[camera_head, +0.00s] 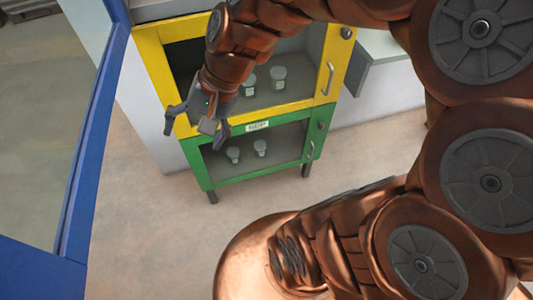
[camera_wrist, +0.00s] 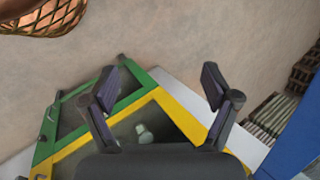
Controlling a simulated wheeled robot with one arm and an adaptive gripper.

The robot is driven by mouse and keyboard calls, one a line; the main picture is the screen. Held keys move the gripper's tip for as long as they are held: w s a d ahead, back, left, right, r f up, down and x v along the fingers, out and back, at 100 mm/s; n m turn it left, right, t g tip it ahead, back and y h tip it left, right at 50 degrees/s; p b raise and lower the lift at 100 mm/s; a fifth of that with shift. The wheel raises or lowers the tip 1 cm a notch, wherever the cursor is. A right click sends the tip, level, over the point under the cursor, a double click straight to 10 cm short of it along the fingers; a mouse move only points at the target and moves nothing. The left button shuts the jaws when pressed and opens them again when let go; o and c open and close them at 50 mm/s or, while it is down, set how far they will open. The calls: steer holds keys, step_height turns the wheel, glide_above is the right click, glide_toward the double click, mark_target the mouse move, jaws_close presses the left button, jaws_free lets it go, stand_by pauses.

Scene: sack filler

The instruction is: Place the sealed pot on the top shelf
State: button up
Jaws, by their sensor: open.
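My gripper (camera_head: 194,141) is open and empty, in front of the left side of the yellow cabinet (camera_head: 153,67). In the wrist view its two fingers are spread apart with nothing between them (camera_wrist: 160,85). Two small pale-lidded pots, a left one (camera_head: 249,86) and a right one (camera_head: 278,77), stand behind the yellow front. Two more, a left one (camera_head: 233,154) and a right one (camera_head: 260,147), stand in the green cabinet (camera_head: 192,157) below. One pot (camera_wrist: 144,134) shows in the wrist view. I cannot tell which pot is sealed. The top shelf is not clearly in view.
A blue-framed door (camera_head: 88,140) stands open on the left. The yellow door has a metal handle (camera_head: 329,79); the green one has a smaller handle (camera_head: 311,150). A grey ledge (camera_head: 378,50) juts out at right. The floor (camera_head: 150,235) in front is clear.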

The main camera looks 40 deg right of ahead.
steer(key=s+d+f+n+g+h, duration=0.1)
steer(key=s+d+f+n+h, duration=0.1)
steer(key=s, duration=0.5)
steer(key=s+d+f+n+g+h, duration=0.2)
steer(key=s+d+f+n+h, duration=0.1)
steer(key=s, duration=0.4)
steer(key=shift+d+n+g+h, duration=0.3)
steer(key=shift+d+n+h, duration=0.1)
steer(key=shift+d+n, duration=0.5)
steer(key=shift+a+f, duration=0.15)
steer(key=shift+f, duration=0.1)
